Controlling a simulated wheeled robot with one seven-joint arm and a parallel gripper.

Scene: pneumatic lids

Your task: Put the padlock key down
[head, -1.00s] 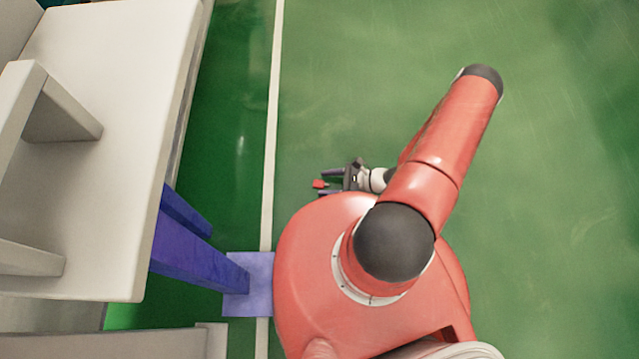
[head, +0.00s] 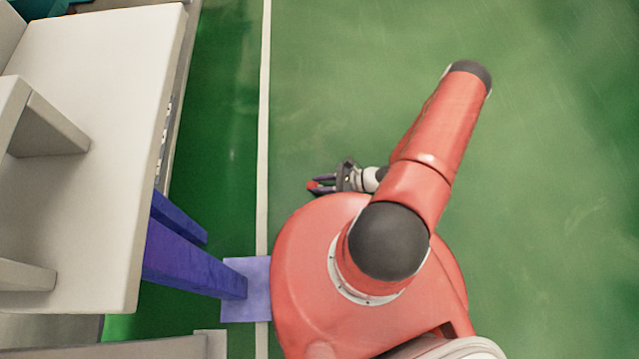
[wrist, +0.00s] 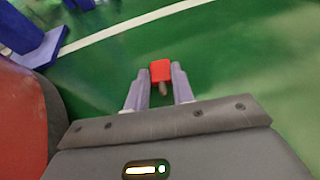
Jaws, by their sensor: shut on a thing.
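The padlock key (wrist: 160,70) shows in the wrist view as a small red block with a short brownish stub towards me. My gripper (wrist: 160,78) is shut on it, with a pale purple-grey finger on each side of the red part. The height of the key above the floor is hard to tell.
A white bench (head: 95,130) with blue legs (head: 190,258) stands on the left. A blue foot plate (head: 246,290) and a white floor line (head: 263,130) lie between it and my base. The green floor (head: 560,200) on the right is clear.

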